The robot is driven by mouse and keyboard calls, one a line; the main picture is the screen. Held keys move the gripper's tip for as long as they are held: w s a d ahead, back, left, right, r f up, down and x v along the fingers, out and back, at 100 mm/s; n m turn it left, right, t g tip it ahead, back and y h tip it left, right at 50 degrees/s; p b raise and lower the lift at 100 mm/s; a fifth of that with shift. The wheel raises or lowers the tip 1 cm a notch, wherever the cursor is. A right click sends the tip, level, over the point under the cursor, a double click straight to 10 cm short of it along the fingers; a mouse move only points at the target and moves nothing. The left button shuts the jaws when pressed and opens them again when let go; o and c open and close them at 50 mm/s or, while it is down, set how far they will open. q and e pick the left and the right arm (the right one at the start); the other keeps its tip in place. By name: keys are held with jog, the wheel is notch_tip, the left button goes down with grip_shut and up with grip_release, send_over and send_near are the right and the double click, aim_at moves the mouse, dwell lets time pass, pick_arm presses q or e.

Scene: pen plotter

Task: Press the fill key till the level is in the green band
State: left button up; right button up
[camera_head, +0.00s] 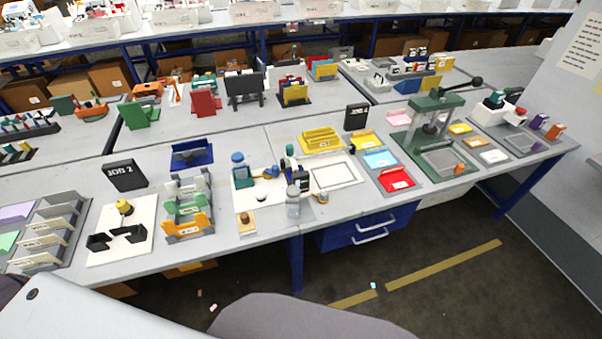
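The pen plotter seems to be the group on the middle of the near bench, with a white framed sheet (334,175) and a dark upright carriage (291,165). A teal bottle with a blue cap (240,170) stands at its left. A clear jar (293,204) stands at its front. A small tan block with a dark top (247,222) sits at the bench's front edge, left of the jar. I cannot tell which part is the fill key. The level and green band are too small to make out. Neither of my grippers is in view.
Left of the plotter are an orange, green and grey rack (188,224) and a white board (137,214) with black brackets. Right are a red tray (397,180) and a green press (437,105). A blue drawer unit (362,227) hangs below the bench. Open floor lies in front.

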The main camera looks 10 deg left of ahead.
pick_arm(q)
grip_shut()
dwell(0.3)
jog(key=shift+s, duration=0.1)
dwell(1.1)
